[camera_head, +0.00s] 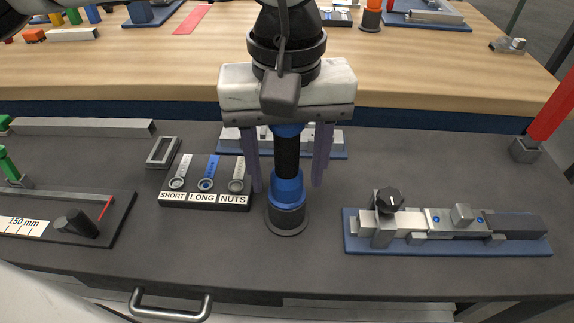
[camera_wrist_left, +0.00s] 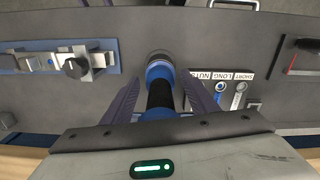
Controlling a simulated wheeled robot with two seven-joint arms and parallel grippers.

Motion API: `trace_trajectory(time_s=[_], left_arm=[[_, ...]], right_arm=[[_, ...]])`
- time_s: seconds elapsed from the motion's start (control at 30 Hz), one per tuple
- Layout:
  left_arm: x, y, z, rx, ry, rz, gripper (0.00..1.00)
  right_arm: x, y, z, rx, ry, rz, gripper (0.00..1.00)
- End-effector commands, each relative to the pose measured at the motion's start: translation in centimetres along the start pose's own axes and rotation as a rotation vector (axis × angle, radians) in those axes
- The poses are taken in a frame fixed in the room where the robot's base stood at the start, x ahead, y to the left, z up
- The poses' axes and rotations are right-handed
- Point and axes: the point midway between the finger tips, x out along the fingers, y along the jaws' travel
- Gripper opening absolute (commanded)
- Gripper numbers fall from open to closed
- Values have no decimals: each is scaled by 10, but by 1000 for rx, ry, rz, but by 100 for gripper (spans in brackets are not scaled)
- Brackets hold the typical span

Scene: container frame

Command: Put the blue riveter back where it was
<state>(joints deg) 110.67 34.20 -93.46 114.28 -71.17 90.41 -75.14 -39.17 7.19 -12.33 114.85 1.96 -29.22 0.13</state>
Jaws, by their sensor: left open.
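The blue riveter (camera_head: 287,187), with a black grip section, stands upright with its lower end in a dark round holder (camera_head: 287,220) on the grey bench. My left gripper (camera_head: 287,180) is above it, pointing down, with its purple-grey fingers apart on either side of the riveter. Gaps show between fingers and riveter. In the left wrist view, the riveter (camera_wrist_left: 158,95) lies between the open fingers (camera_wrist_left: 160,92), with the holder (camera_wrist_left: 157,60) beyond it. The riveter's top is hidden under the gripper body. My right gripper is not in view.
Left of the holder is a bin rack (camera_head: 205,201) labelled SHORT, LONG, NUTS. A blue-based fixture (camera_head: 447,247) lies to the right, and another blue-based part lies behind the gripper. A red tool (camera_head: 550,110) stands at the right edge. A measuring block (camera_head: 60,222) lies left.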

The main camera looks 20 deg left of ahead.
Motion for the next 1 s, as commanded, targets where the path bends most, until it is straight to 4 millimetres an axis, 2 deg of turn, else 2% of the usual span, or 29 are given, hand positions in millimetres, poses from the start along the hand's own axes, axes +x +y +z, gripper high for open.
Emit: trace_trajectory(time_s=[0.2,0.23,0.5,0.7,0.83,1.0], left_arm=[[-17,0,0,0,2,0,53],[-20,1,-1,0,3,3,53],[-81,1,0,1,1,1,53],[-115,1,0,2,1,0,53],[-126,0,0,2,-1,-2,53],[-130,0,0,3,-2,-2,53]], right_arm=[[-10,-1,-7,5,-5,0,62],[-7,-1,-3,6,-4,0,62],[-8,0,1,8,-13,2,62],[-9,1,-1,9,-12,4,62],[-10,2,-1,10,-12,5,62],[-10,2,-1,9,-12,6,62]])
